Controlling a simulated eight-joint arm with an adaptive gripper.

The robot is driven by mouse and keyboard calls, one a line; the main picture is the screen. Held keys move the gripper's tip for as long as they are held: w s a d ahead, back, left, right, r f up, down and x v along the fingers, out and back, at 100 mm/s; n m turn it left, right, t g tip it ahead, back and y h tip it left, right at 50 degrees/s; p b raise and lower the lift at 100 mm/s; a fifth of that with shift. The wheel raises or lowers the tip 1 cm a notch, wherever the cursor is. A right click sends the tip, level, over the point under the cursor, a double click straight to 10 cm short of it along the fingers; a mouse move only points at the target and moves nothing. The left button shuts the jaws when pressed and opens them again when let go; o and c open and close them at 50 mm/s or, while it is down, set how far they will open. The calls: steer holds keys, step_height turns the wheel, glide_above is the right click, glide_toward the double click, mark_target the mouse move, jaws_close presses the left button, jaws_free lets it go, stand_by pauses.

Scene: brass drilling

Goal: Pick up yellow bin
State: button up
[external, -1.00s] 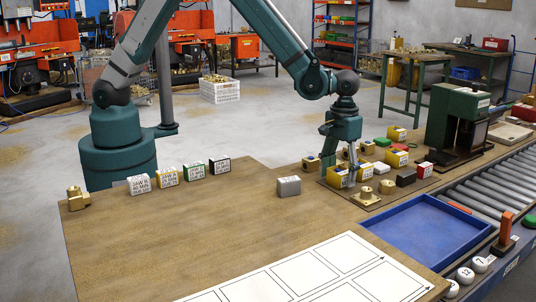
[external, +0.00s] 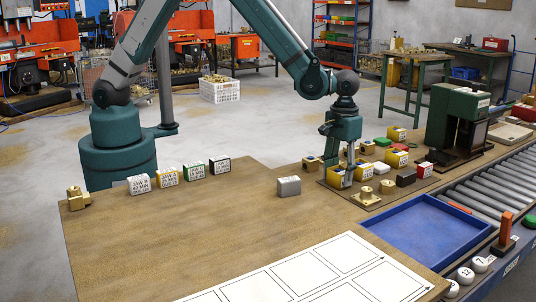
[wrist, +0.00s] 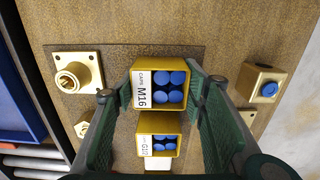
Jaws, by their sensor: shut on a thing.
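A yellow bin (wrist: 160,66) with a white label reading CAPS M16 and several blue caps sits between the two fingers of my gripper (wrist: 152,92) in the wrist view. The gripper is shut on it. In the external view my gripper (external: 344,160) is low over the board, with a finger against a yellow bin (external: 335,177); this appears to be the same one. A second yellow bin (wrist: 158,124) with blue caps is just below it in the wrist view. Another yellow bin (external: 396,160) stands to the right.
A flanged brass fitting (wrist: 77,73) and a brass block with a blue cap (wrist: 263,82) flank the gripper. A grey block (external: 289,186) stands to its left. A blue tray (external: 425,226) lies in front right.

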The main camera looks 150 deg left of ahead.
steer(key=shift+r, duration=0.2)
step_height(320, 180, up, 10)
steer(key=p, duration=0.1)
steer(key=shift+f, duration=0.15)
stand_by(1.1)
steer(key=w+d+r+m+p, duration=0.1)
steer(key=w+d+r+m, duration=0.15)
steer(key=d, duration=1.25)
steer(key=w+d+r+m+p, duration=0.1)
steer(key=w+d+r+m, duration=0.15)
steer(key=d, duration=1.25)
steer(key=s+d+r+m+p, duration=0.1)
steer(key=s+d, duration=0.2)
steer(key=d, duration=0.6)
steer(key=s+d+r+m, duration=0.1)
steer(key=s+d, duration=0.2)
steer(key=d, duration=0.6)
steer(key=s+d+r+m+p, duration=0.1)
steer(key=s+d+m, duration=0.1)
steer(key=d, duration=0.8)
steer(key=shift+s+p, duration=0.3)
steer(key=shift+s, duration=0.45)
steer(key=shift+f, duration=0.15)
